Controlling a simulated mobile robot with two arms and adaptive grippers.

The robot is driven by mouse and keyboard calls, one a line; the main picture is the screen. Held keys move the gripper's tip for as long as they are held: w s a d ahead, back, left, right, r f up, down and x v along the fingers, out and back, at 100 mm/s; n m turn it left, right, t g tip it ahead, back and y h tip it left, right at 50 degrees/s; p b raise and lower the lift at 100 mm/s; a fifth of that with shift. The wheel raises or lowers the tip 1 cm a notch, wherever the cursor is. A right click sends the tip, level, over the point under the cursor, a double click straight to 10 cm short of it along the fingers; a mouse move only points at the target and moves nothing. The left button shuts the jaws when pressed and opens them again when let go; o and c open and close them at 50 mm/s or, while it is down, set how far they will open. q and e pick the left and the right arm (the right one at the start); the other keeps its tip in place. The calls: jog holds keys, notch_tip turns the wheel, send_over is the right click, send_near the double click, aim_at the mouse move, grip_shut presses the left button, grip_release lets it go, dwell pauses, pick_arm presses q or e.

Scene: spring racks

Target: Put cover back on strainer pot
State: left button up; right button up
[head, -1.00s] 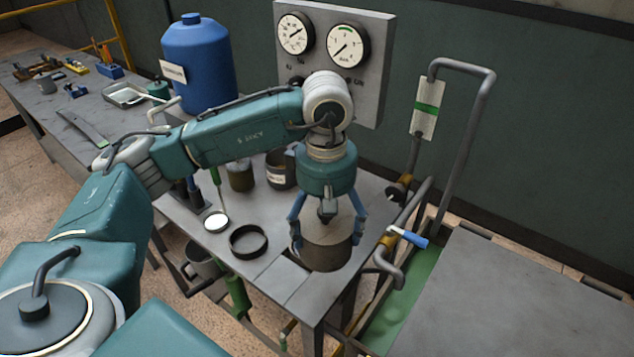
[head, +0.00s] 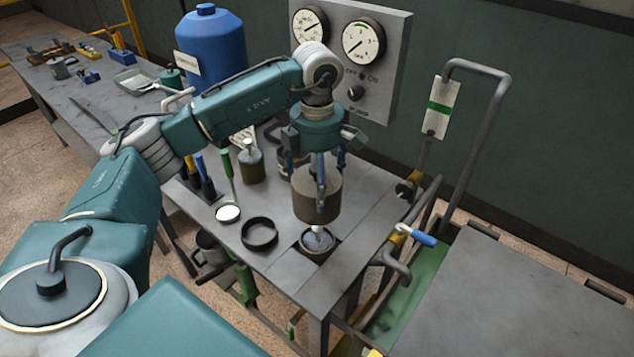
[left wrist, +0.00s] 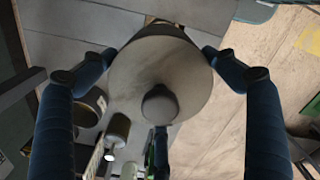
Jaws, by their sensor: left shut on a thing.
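My left gripper (head: 318,178) is shut on a brown-grey cylindrical cover (head: 317,203), with its blue fingers around the sides. The cover is held upright above the strainer pot (head: 316,253), which sits in the bench top with its opening showing. A pale, shiny piece shows in the pot's mouth, directly below the cover. In the left wrist view, the cover's round top with a knob (left wrist: 160,105) fills the middle, between the blue fingers. My right gripper is not in view.
A black ring (head: 260,235) and a white disc (head: 228,213) lie left of the pot on the bench (head: 365,225). A jar (head: 251,167) stands behind them. A blue-handled valve (head: 424,239) and pipes are at the right. A gauge panel (head: 380,95) stands behind.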

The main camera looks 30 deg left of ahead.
pick_arm(q)
jog(key=f, duration=0.1)
jog(key=b, duration=0.4)
send_near(317, 227)
jog(key=shift+w, duration=0.1)
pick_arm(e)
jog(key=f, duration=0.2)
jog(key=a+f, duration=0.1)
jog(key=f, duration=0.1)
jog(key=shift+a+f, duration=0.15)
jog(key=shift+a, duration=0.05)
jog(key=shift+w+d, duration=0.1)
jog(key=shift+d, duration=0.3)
pick_arm(q)
jog(key=shift+b, duration=0.3)
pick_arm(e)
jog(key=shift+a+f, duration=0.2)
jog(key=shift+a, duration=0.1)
pick_arm(q)
jog(key=shift+f+b, duration=0.7)
jog(key=shift+f, duration=0.35)
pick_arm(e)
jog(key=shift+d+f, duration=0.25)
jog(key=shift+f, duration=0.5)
pick_arm(q)
jog(key=shift+f+b, duration=1.4)
jog(key=shift+f, duration=0.45)
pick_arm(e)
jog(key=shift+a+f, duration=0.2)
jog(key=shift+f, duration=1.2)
